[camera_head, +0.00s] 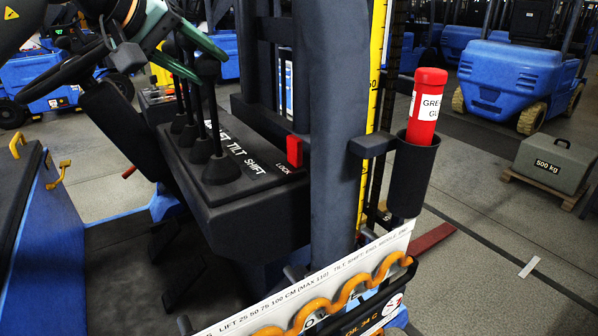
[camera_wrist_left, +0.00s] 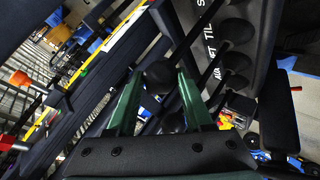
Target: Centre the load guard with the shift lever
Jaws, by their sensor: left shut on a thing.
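Several black levers rise from a dark console (camera_head: 240,200) marked TILT, SHIFT and LOCK. The shift lever (camera_head: 211,110) is the nearest, its rubber boot beside the SHIFT label, and it leans slightly left. My left gripper (camera_head: 200,50), with green fingers, is at the lever tops. In the left wrist view its fingers (camera_wrist_left: 158,85) close on either side of a round black knob, which appears to be the shift lever's. Another knob (camera_wrist_left: 172,122) lies below it, between the fingers. I cannot pick out the load guard for certain; the mast hides much ahead. My right gripper is not in view.
A thick dark post (camera_head: 338,120) stands right of the levers. A red LOCK tab (camera_head: 295,151) sits on the console. A holder (camera_head: 413,180) carries a red canister (camera_head: 428,105). A white instruction plate (camera_head: 330,280) is at the front. A 500 kg weight (camera_head: 553,163) stands at right.

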